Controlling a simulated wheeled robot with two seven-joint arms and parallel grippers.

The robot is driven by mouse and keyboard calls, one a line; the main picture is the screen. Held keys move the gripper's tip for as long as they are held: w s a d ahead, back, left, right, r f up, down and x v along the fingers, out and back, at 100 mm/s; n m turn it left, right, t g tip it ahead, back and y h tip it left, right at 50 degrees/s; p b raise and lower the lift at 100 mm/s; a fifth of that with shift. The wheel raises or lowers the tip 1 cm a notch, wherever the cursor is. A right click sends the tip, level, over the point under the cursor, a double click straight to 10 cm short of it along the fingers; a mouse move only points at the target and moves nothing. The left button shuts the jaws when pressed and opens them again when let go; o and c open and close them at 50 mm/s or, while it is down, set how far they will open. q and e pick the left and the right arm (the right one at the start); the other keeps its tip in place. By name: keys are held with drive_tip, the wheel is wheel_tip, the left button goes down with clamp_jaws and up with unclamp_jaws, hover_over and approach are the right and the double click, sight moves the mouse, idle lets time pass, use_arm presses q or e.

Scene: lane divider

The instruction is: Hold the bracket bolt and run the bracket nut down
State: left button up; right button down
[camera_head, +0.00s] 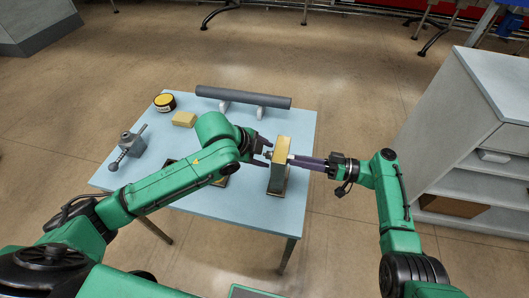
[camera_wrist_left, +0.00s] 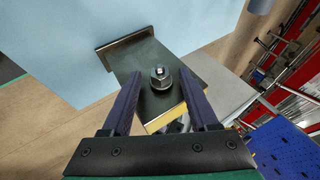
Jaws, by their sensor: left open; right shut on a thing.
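The bracket (camera_head: 279,170) stands on the blue table, a dark upright piece with a yellow top. In the left wrist view its dark plate (camera_wrist_left: 140,62) carries the bracket nut (camera_wrist_left: 160,82), with the end of the bracket bolt (camera_wrist_left: 160,71) showing in its middle. My left gripper (camera_head: 267,150) is at the bracket's left side, open. Its two purple fingers (camera_wrist_left: 160,74) stand on either side of the nut, with gaps. My right gripper (camera_head: 292,160) comes from the right and is shut on the bracket bolt at the bracket's right side; the bolt head is mostly hidden by the fingers.
A grey pipe (camera_head: 243,97) lies on white supports at the table's back. A yellow-and-black round item (camera_head: 164,101), a yellow block (camera_head: 184,119) and a grey vise-like tool (camera_head: 131,143) are at the left. A shelf unit (camera_head: 480,130) stands right.

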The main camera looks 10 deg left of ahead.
use_arm(q)
clamp_jaws()
drive_tip(key=shift+s+f+m+t+h, duration=0.15)
drive_tip(key=shift+f+m+t+h, duration=0.55)
drive_tip(key=shift+t, duration=1.75)
drive_tip(key=shift+s+f+m+t+h, duration=0.25)
drive_tip(key=shift+m+t+h, duration=0.7)
drive_tip(key=shift+t, duration=1.55)
drive_tip(key=shift+s+f+m+t+h, duration=0.1)
drive_tip(key=shift+f+m+t+h, duration=0.8)
drive_tip(key=shift+t, duration=1.55)
drive_tip(key=shift+r+m+y, duration=0.25)
drive_tip(key=shift+m+y, duration=0.1)
unclamp_jaws()
